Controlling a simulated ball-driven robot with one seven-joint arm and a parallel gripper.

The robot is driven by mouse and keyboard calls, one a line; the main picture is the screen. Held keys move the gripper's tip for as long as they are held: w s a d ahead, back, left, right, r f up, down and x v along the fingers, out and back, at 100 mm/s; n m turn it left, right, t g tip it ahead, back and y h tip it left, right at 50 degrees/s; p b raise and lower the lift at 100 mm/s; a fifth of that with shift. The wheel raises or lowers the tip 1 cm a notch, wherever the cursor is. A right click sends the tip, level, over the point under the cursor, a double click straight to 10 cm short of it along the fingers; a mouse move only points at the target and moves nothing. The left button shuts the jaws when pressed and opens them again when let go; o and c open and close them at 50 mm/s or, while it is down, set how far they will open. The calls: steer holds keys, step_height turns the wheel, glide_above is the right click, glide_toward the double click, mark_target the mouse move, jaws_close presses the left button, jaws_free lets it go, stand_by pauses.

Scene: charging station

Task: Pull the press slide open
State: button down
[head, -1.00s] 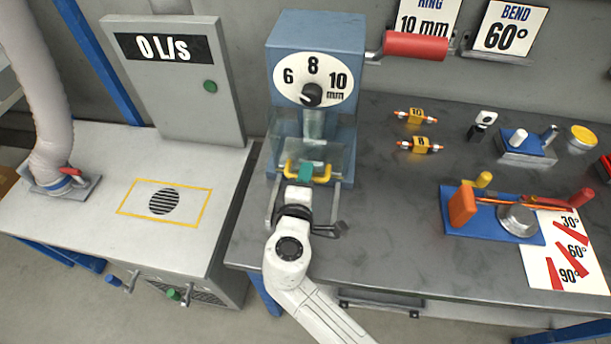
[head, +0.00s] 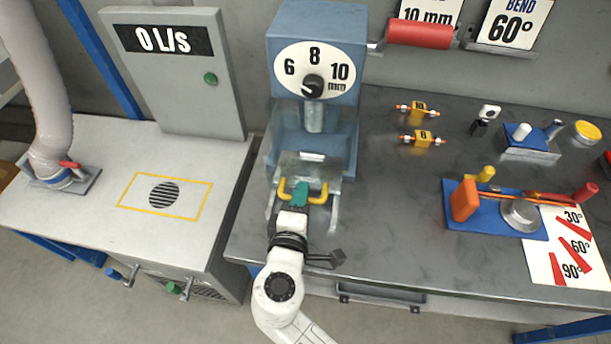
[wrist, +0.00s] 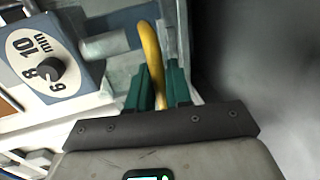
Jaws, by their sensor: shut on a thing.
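The blue press (head: 315,100) stands at the left end of the dark bench, with a dial marked 6, 8 and 10 mm. Its slide (head: 305,160) is a grey plate that reaches out from the press front between two pale rails. A yellow handle (head: 318,193) is on the slide's front. My gripper (head: 300,192) is shut on this handle, with its green fingers around the middle of the bar. The wrist view shows the yellow handle (wrist: 151,60) between the green fingers (wrist: 158,88). My gripper hides part of the handle and slide front.
Two small orange-tipped parts (head: 420,138) lie right of the press. A blue bending jig (head: 495,215) sits further right.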

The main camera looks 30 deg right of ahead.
steer(key=v, duration=0.2)
steer(key=f+v, duration=0.1)
steer(key=v, duration=0.2)
steer(key=shift+s+a, duration=0.2)
steer(key=shift+s, duration=0.05)
steer(key=c, duration=1.2)
jaws_free()
steer(key=shift+c, duration=0.2)
steer(key=shift+s, duration=0.1)
steer(key=b+v, duration=0.1)
steer(key=v, duration=0.9)
steer(key=shift+s+a, duration=0.2)
